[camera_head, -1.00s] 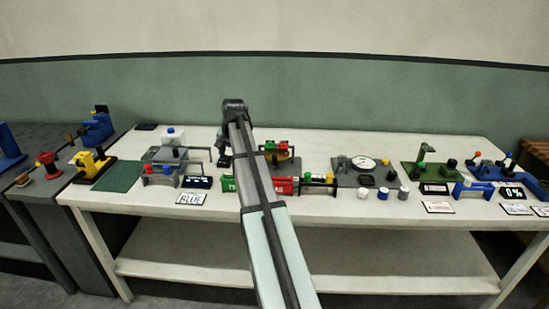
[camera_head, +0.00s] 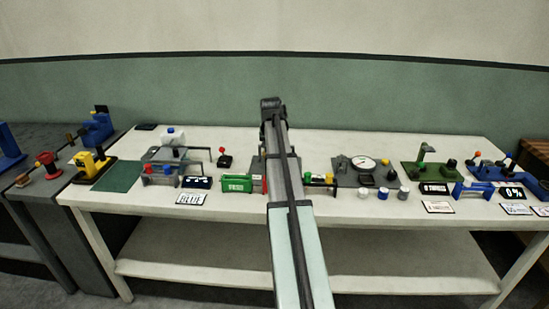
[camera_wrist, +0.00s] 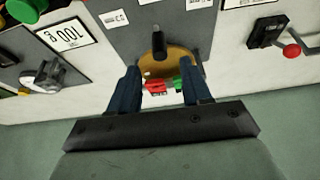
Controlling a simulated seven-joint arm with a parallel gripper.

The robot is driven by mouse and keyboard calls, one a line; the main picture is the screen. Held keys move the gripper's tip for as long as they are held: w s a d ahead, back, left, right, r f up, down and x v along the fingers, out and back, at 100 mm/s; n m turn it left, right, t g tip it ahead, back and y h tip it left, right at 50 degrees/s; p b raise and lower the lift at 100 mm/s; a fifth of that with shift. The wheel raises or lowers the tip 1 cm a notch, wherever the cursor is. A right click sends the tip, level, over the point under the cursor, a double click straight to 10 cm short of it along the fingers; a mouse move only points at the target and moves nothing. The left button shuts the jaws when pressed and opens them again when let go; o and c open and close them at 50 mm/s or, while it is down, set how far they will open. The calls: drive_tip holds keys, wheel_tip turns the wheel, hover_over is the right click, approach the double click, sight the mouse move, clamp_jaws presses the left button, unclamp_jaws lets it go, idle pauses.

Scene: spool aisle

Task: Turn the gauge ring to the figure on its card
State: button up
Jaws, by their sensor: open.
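A round white dial (camera_head: 363,162) with a red mark lies on a grey plate (camera_head: 346,179) right of my arm in the head view. I cannot tell whether it is the gauge ring. My gripper (camera_wrist: 160,75) is open in the wrist view, its two dark blue fingers apart. A brass-coloured disc (camera_wrist: 180,62) with a dark upright knob (camera_wrist: 158,45) shows between and beyond the fingers, with red (camera_wrist: 156,88) and green (camera_wrist: 179,84) pieces near it. I see no contact. In the head view my arm hides the disc and gripper.
The white table (camera_head: 330,218) carries a green box (camera_head: 237,184), a black block with a red knob (camera_head: 224,161), small cylinders (camera_head: 383,193) and a blue fixture (camera_head: 472,188). A grey side table (camera_head: 40,190) stands left. The white table's front strip is mostly clear.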

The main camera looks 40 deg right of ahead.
drive_tip(key=shift+x, duration=3.4)
drive_tip(key=shift+c, duration=0.2)
drive_tip(key=shift+w, duration=0.1)
clamp_jaws()
